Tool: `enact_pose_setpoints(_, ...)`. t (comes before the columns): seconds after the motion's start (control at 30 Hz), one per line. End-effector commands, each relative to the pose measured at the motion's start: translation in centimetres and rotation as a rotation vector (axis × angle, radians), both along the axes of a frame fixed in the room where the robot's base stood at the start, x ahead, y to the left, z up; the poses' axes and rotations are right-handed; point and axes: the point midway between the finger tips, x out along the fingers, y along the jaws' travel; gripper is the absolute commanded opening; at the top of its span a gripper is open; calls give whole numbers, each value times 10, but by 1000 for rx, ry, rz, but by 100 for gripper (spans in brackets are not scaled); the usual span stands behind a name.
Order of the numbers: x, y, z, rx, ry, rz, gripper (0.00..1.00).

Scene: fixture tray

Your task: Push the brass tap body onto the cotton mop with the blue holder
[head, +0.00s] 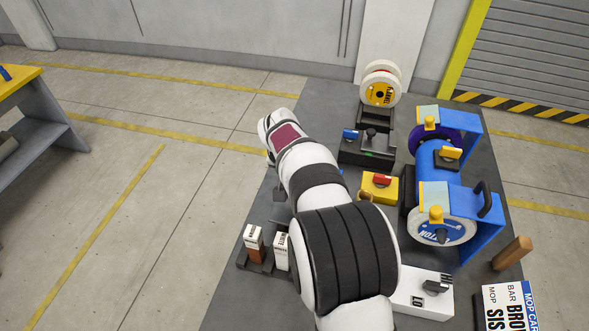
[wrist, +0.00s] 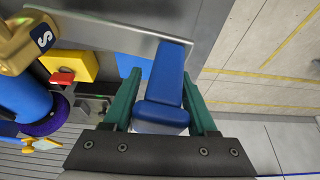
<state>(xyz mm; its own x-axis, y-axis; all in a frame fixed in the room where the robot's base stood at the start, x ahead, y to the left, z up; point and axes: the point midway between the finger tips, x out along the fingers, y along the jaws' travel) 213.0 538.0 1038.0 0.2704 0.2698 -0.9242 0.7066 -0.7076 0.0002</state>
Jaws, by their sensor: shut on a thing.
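My gripper (wrist: 161,95) has its two green fingers shut on a blue holder (wrist: 168,85) in the wrist view. In the head view my arm hides nearly all of the gripper and holder. A brass piece, which looks like the tap body (wrist: 28,42), is at the upper left of the wrist view, apart from the fingers, with a blue S mark. A bit of brass (head: 363,197) shows beside my arm in the head view. The white cotton mop (head: 441,230), with a partly readable label, is on the near end of the blue polishing machine (head: 437,168).
A purple mop (head: 422,134) is on the machine's far end. A yellow box with a red button (head: 381,183) stands between my arm and the machine. Small boxes (head: 254,241), a wooden handle (head: 512,252) and a wheel stand (head: 379,90) are on the dark bench.

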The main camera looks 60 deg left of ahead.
Motion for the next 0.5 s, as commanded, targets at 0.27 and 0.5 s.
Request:
enact_pose_setpoints(0.27, 0, 1, -13, 1, -2, 2, 0)
enact_pose_setpoints(0.5, 0, 0, -24, 2, -3, 2, 0)
